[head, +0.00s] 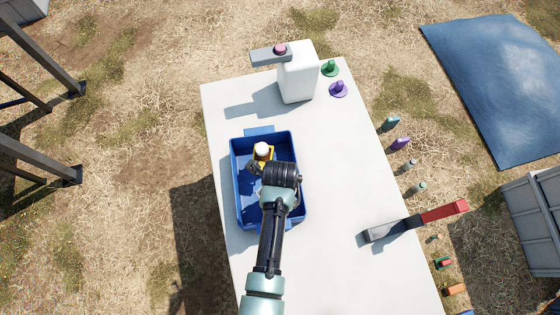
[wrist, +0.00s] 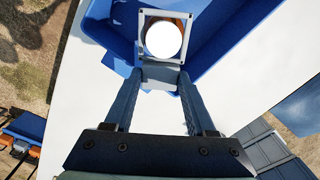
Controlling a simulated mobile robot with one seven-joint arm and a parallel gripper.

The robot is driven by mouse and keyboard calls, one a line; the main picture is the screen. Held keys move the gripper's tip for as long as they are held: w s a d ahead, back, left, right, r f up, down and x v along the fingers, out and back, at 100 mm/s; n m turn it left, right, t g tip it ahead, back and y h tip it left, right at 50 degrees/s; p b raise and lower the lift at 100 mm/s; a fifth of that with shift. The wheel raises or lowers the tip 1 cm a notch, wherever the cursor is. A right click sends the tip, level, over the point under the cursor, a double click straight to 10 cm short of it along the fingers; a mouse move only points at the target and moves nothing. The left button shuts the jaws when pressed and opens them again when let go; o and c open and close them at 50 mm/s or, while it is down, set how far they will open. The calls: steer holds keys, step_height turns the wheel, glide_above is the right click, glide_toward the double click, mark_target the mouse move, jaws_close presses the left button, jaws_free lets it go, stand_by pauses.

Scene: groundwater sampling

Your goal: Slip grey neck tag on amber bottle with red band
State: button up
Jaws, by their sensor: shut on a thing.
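The amber bottle (head: 257,159) with a white cap (head: 262,149) stands in a blue tray (head: 236,185). I cannot make out a red band. In the wrist view the white cap (wrist: 163,39) shows inside the square opening of the grey neck tag (wrist: 161,75), with a little amber beside it. I cannot tell whether the tag is above the cap or down around the neck. My gripper (wrist: 160,80) is shut on the tag's near end, a finger on each side. In the head view my wrist hides the fingers and most of the tag.
A white jug (head: 298,80) stands at the table's (head: 345,150) back, beside a green piece (head: 329,68) and a purple piece (head: 339,89). A brush with a red handle (head: 444,211) lies at the right edge.

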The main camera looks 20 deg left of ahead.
steer(key=shift+f, duration=0.4)
steer(key=o, duration=1.1)
steer(key=shift+c, duration=0.2)
step_height(320, 180, up, 13)
steer(key=b, duration=0.1)
stand_by(0.4)
